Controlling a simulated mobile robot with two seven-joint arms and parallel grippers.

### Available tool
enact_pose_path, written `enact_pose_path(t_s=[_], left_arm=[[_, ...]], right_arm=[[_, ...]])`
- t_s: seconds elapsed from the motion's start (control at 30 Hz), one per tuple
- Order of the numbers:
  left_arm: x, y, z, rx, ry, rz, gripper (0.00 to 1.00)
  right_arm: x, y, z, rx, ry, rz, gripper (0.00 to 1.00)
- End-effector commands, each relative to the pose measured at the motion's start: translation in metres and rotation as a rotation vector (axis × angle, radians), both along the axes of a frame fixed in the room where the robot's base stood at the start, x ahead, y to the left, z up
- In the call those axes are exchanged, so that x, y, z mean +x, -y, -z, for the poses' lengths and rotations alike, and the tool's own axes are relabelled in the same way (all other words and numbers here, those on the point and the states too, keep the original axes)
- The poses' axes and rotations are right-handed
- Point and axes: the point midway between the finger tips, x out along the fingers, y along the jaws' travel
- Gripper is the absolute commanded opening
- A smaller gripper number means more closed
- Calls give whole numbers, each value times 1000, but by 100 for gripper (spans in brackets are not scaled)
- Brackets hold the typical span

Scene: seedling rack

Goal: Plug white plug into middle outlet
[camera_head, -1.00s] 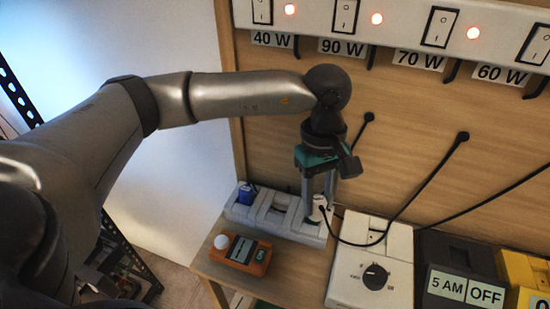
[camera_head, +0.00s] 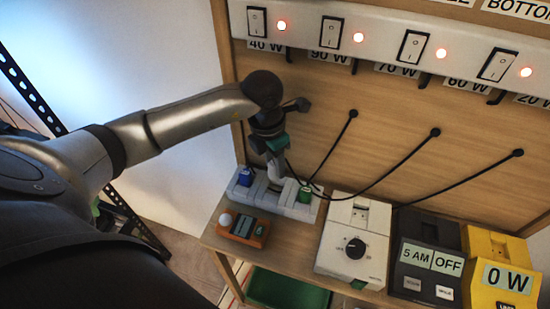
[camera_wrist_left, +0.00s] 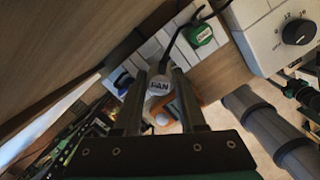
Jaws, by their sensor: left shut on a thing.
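My left gripper (camera_head: 276,180) is shut on the white plug, which shows in the left wrist view (camera_wrist_left: 159,86) with a FAN label on top and a black cord. The gripper is over the middle of the pale grey power strip (camera_head: 262,201). A blue plug (camera_head: 245,176) sits in the strip's left outlet and a green plug (camera_head: 304,194) in its right one. The fingers and the white plug cover the middle outlet, so I cannot tell whether the plug is above it or in it.
An orange meter (camera_head: 253,238) with a white knob stands in front of the strip. A white dial timer (camera_head: 340,263), a black box (camera_head: 420,290) and a yellow box (camera_head: 489,290) stand to the right. Black cords run from the wooden back panel (camera_head: 300,110).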

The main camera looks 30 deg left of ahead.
Motion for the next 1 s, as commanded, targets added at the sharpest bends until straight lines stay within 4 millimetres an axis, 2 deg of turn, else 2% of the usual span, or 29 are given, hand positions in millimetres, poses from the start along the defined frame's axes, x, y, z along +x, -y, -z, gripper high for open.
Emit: enact_pose_path(t_s=[0.27,0.8,1.0], left_arm=[[0,0,12,-1,0,-3,0],[0,0,54,0,1,-1,0],[0,0,65,-1,0,-1,0]], right_arm=[[1,-4,9,5,2,-1,50],[1,-2,41,2,3,-3,50],[1,0,50,0,2,-3,50]])
